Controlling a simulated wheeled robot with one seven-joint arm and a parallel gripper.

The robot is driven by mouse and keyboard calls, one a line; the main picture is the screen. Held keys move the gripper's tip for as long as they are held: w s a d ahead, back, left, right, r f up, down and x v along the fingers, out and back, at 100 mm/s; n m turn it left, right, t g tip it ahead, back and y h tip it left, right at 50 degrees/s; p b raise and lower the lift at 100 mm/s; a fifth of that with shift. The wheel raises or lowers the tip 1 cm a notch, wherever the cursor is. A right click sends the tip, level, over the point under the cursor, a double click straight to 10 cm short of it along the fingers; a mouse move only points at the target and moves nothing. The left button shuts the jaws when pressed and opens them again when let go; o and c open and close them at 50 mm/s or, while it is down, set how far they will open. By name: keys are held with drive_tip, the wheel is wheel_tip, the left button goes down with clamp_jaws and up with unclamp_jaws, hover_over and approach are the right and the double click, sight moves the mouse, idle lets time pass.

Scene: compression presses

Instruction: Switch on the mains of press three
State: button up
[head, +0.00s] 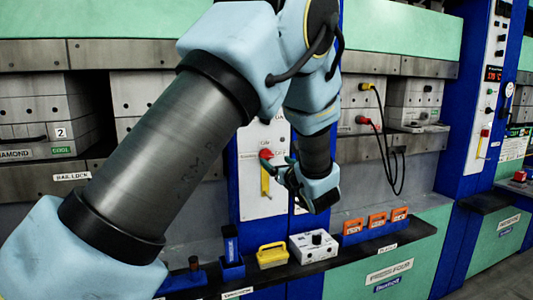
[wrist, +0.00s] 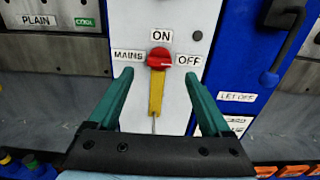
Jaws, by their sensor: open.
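The mains switch is a red knob (wrist: 160,60) with a yellow lever (wrist: 156,95) that points straight down. It sits on a white panel (wrist: 205,20), with "ON" above the knob, "MAINS" to its left and "OFF" to its right. In the head view the yellow lever (head: 265,180) shows on the panel, left of my gripper (head: 287,178). In the wrist view my gripper (wrist: 158,78) is open, its two teal fingers on either side of the lever. I cannot tell whether either finger touches it. No press number shows on this panel.
A ledge (head: 345,262) below holds a yellow-handled block (head: 271,256), a white box (head: 314,246) and several orange-handled pieces. A sign (head: 389,272) at right seems to read press four. Black cables (head: 388,150) hang right of my arm. A blue door with a handle (wrist: 285,30) stands right.

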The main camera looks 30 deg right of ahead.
sight(268, 155)
drive_tip(key=w, duration=0.2)
drive_tip(key=w+p, duration=0.1)
drive_tip(key=w, duration=0.1)
drive_tip(key=w+p, duration=0.1)
drive_tip(key=w, duration=0.2)
drive_tip(key=shift+d, duration=0.4)
drive_tip(key=shift+s, duration=0.1)
clamp_jaws()
